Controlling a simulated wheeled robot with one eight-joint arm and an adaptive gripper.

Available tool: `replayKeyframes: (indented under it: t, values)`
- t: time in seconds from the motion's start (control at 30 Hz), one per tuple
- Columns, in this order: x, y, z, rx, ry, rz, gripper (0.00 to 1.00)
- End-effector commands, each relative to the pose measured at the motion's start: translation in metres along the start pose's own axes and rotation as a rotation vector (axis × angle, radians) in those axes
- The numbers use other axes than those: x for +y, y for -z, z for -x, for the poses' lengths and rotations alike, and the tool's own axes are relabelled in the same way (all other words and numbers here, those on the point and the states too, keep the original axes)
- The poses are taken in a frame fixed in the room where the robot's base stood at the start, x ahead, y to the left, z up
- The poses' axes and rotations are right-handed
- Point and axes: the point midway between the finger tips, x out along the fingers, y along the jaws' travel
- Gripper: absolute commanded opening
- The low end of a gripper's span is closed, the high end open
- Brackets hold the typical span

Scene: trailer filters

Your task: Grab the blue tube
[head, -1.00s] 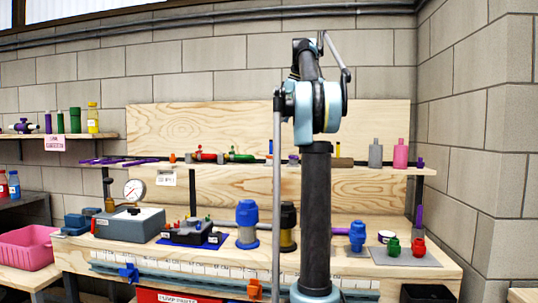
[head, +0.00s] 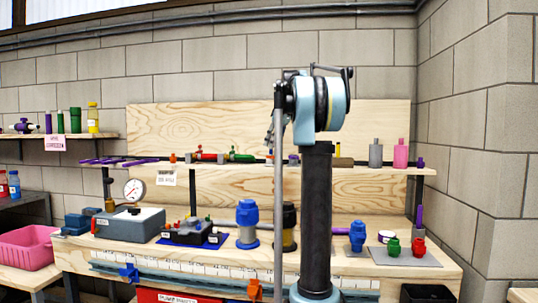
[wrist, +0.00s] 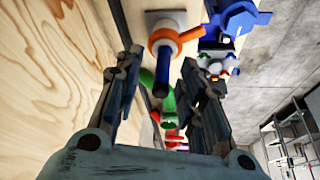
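A dark blue tube (wrist: 162,72) hangs in the wrist view below an orange ring (wrist: 168,42), between my fingers in the picture. I cannot tell its distance from them, and no contact shows. My gripper (wrist: 160,62) is open and nothing is held. In the head view my gripper (head: 270,142) is partly hidden beside my arm, just above the shelf. The dark blue tube cannot be picked out there. Two larger blue cylinder-like parts, one at the bench middle (head: 247,224) and one further right (head: 357,238), stand upright on the bench.
The shelf holds red (head: 206,156) and green (head: 241,157) valves, a grey bottle (head: 376,154) and a pink bottle (head: 400,155). A wooden back board (head: 200,125) stands close behind.

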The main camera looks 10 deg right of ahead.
Motion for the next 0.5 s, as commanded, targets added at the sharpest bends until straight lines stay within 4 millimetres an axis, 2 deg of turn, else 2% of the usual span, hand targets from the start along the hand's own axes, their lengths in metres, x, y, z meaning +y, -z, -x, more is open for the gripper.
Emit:
replayKeyframes:
  t: [0.1,0.2,0.47,0.5]
  values:
    - [0.000,0.000,-0.015,0.000,0.000,0.001,0.36]
    - [0.000,0.000,-0.021,0.000,0.000,0.000,0.36]
    - [0.000,0.000,-0.023,0.000,0.000,0.000,0.36]
    - [-0.001,0.000,-0.023,0.000,0.000,0.000,0.27]
